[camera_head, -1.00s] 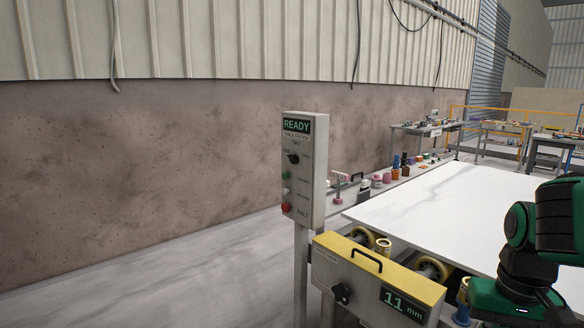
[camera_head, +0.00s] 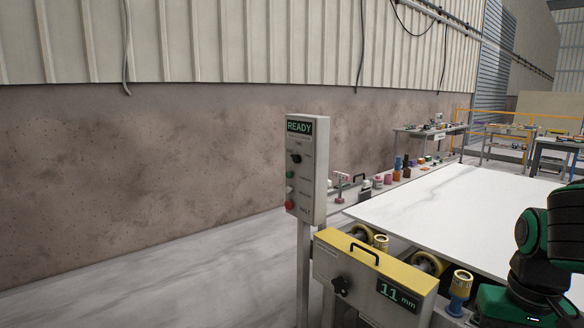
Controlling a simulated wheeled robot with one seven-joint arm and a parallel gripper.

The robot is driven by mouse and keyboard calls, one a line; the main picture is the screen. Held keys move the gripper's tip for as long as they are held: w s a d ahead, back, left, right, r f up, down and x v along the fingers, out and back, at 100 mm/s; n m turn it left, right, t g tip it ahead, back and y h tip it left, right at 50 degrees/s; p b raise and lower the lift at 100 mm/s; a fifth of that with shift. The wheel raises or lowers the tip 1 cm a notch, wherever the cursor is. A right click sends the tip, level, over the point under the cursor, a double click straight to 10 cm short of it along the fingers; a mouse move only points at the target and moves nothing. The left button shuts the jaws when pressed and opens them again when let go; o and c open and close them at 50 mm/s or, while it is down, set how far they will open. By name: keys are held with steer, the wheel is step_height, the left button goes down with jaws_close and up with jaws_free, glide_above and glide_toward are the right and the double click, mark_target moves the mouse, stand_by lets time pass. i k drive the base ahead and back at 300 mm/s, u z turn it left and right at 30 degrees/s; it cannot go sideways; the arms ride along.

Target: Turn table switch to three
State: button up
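A grey control box (camera_head: 307,169) stands on a post left of the slab table. Its green display reads READY. A black rotary switch (camera_head: 295,158) sits below the display, with labels around it too small to read surely. Below it are a green button (camera_head: 290,175), a pale button and a red button (camera_head: 290,204). The table (camera_head: 470,208) carries a large white slab. My green and black arm (camera_head: 530,250) shows at the right edge, well apart from the control box. My gripper is not in view.
A yellow-topped unit (camera_head: 375,262) with a black knob (camera_head: 340,286) and a display reading 11 mm stands at the table's near end, beside rollers. A shelf behind the slab holds several small items. The floor left of the post is clear.

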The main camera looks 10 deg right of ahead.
mark_target(297, 159)
steer(key=k, duration=1.05)
steer(key=u, duration=0.5)
steer(key=i, duration=2.1)
steer(key=z, duration=0.75)
